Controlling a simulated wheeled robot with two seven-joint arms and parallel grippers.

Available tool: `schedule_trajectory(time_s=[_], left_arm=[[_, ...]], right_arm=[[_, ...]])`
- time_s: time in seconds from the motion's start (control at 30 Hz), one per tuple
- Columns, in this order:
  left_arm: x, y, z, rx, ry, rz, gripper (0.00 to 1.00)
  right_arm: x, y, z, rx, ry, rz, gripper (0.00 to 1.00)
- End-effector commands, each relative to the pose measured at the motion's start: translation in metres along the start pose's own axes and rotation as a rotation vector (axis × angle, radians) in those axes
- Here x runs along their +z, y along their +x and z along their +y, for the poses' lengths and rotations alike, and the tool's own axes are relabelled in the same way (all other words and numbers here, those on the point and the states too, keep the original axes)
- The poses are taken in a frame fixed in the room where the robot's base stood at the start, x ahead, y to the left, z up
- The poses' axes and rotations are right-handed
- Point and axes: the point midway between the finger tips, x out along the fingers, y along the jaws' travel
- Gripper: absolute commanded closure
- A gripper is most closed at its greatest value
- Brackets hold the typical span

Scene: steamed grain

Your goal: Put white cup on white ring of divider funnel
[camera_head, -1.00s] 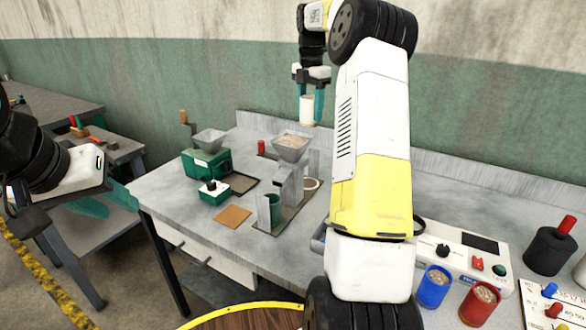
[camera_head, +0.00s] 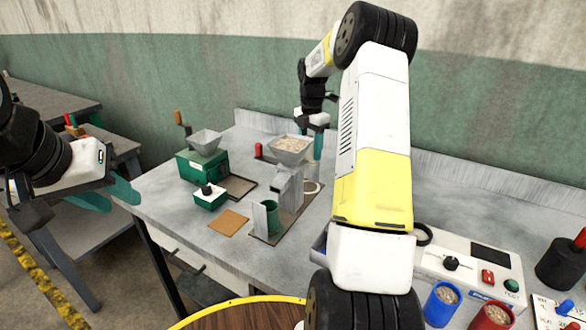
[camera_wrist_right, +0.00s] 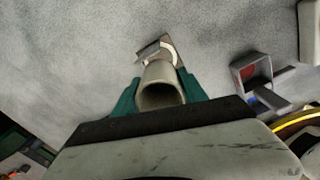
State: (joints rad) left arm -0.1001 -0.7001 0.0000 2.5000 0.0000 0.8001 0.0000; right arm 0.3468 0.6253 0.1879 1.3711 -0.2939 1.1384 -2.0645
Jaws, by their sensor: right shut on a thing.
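The divider funnel has a grey hopper (camera_head: 291,150) filled with grain. Its white ring (camera_head: 311,187) lies low on the right side, near the baseplate. My right gripper (camera_head: 314,140) is behind the hopper, above and beyond the ring. In the right wrist view it (camera_wrist_right: 160,98) is shut on the white cup (camera_wrist_right: 160,85), whose open mouth faces the camera. The hopper hides the cup in the head view. In the wrist view, part of a pale ring and a metal piece (camera_wrist_right: 155,49) show just past the cup. My left gripper (camera_head: 110,196) is open and empty, off the table's left edge.
A green cup (camera_head: 271,217) stands by the divider's front. A green mill (camera_head: 203,166), a green box (camera_head: 210,197) and a brown square (camera_head: 228,222) are to its left. A white meter (camera_head: 470,265) and a blue cup (camera_head: 443,303) are at the right.

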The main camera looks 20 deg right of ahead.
Motion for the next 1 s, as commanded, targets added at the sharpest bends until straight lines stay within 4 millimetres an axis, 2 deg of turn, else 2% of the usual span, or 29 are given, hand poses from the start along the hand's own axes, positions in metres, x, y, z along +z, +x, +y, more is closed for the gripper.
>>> schedule_trajectory(time_s=[0.03,0.13,0.47,0.67,1.0], left_arm=[[0.0,0.0,0.0,0.0,0.0,0.0,0.64],[0.0,0.0,0.0,0.0,0.0,0.0,0.64],[0.0,0.0,0.0,0.0,0.0,0.0,0.64],[0.0,0.0,0.0,0.0,0.0,0.0,0.64],[0.0,0.0,0.0,0.0,0.0,0.0,0.64]], right_arm=[[-0.001,0.015,-0.001,-0.004,-0.001,0.003,0.9],[-0.001,0.035,-0.001,-0.003,-0.001,0.002,0.9],[0.0,0.064,0.0,-0.002,-0.001,0.001,0.9],[-0.001,0.094,0.0,-0.002,-0.002,0.001,0.9],[0.0,0.099,0.0,0.0,-0.001,-0.001,0.9]])
